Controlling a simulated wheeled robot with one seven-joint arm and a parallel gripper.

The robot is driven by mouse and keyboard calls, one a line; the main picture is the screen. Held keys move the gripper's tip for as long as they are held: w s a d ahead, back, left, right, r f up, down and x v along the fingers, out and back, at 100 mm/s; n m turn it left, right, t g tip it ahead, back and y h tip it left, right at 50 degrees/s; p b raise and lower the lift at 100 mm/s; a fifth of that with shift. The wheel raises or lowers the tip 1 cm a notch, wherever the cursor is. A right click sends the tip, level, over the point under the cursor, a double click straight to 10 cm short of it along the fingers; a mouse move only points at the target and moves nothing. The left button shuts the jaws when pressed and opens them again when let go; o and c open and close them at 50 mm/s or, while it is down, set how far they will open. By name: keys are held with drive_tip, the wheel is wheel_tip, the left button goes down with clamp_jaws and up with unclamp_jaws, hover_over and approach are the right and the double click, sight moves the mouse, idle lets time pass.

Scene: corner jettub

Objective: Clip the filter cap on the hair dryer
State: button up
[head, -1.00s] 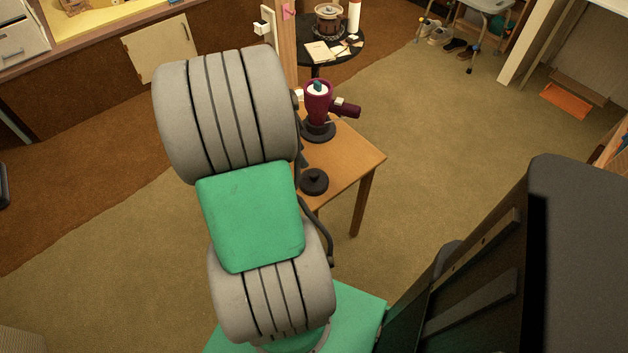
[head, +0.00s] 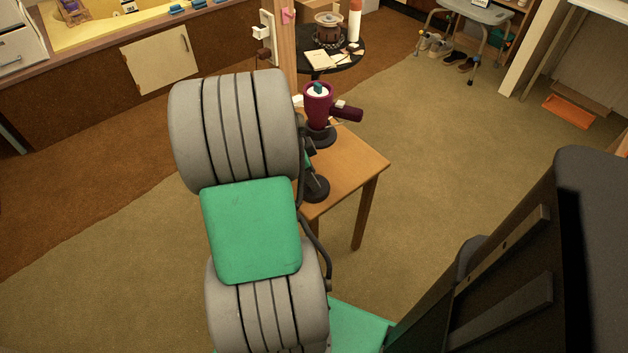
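The maroon hair dryer (head: 317,105) sits at the back of the small wooden table, on a round black base, in the head view. Its pale end with a teal centre faces up, and a maroon part sticks out to the right. A round black piece, which looks like the filter cap (head: 318,190), lies at the table's front left edge. My gripper (head: 309,168) shows only as dark parts at the right edge of my arm, just above and partly over the black piece. My arm hides most of it, so its opening and any contact are unclear.
The wooden table (head: 352,166) has bare room to the right of the black piece. A round black side table (head: 350,58) with a pot and papers stands behind. A wooden post (head: 285,45) rises beside it. Open carpet (head: 430,130) lies to the right.

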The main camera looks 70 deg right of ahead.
clamp_jaws()
idle(1.1)
wheel_tip(320, 180, up, 8)
drive_tip(key=p, duration=0.6)
drive_tip(key=shift+r, duration=0.2)
drive_tip(key=shift+f, duration=0.15)
